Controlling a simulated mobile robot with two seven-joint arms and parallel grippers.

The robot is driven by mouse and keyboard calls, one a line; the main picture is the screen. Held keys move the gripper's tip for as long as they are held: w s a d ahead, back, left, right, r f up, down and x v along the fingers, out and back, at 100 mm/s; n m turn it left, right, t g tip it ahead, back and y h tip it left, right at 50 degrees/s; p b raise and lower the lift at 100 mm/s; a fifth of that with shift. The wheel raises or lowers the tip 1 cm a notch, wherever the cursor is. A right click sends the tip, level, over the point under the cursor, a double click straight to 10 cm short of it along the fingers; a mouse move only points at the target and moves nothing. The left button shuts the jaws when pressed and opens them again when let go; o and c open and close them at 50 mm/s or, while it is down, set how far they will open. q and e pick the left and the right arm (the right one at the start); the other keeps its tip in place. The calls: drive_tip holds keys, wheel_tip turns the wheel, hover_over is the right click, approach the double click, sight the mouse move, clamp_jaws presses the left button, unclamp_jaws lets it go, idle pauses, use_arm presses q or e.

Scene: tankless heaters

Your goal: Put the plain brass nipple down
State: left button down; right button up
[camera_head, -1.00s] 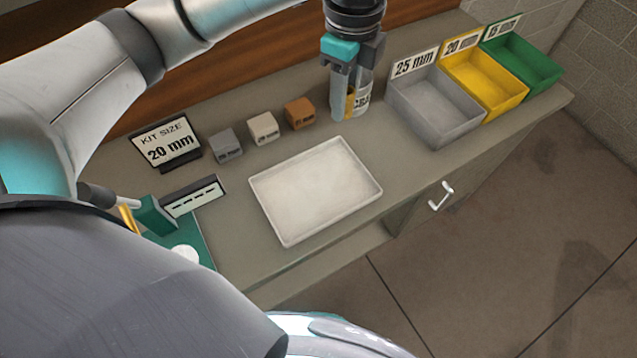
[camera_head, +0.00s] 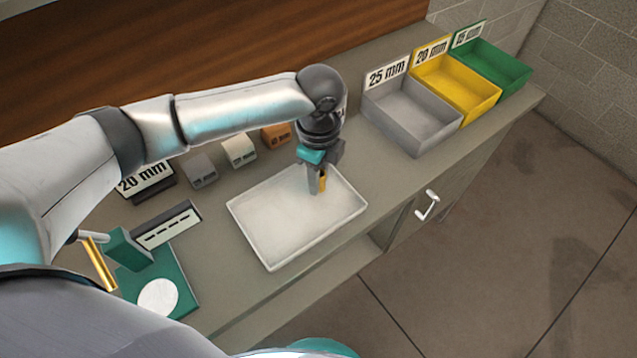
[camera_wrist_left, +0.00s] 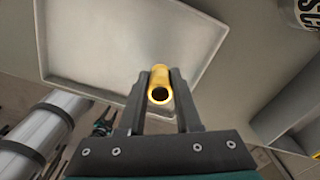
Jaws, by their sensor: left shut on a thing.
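My left gripper (camera_head: 318,186) is over the right part of the white tray (camera_head: 270,254), pointing down. It is shut on the plain brass nipple (camera_head: 323,182), a short gold tube. The left wrist view shows the nipple (camera_wrist_left: 160,88) between the two dark fingers, its open end facing the camera. The tray (camera_wrist_left: 120,90) lies beyond it in that view. I cannot tell whether the nipple touches the tray floor. The tray looks otherwise empty. My right gripper is not in view.
Grey (camera_head: 412,122), yellow (camera_head: 468,90) and green (camera_head: 500,68) bins stand at the back right. Grey (camera_head: 202,170), beige (camera_head: 239,150) and orange (camera_head: 276,135) blocks stand behind the tray. A kit-size sign (camera_head: 145,182) and green fixture (camera_head: 185,290) are at left. A drawer handle (camera_head: 428,205) sticks out in front.

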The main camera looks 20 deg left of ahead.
use_arm(q)
drive_tip(key=shift+f, duration=1.15)
drive_tip(key=shift+f, duration=0.15)
drive_tip(key=c, duration=0.6)
unclamp_jaws()
wheel_tip(320, 180, up, 12)
drive_tip(key=shift+r+p, duration=0.2)
drive_tip(key=shift+p, duration=0.85)
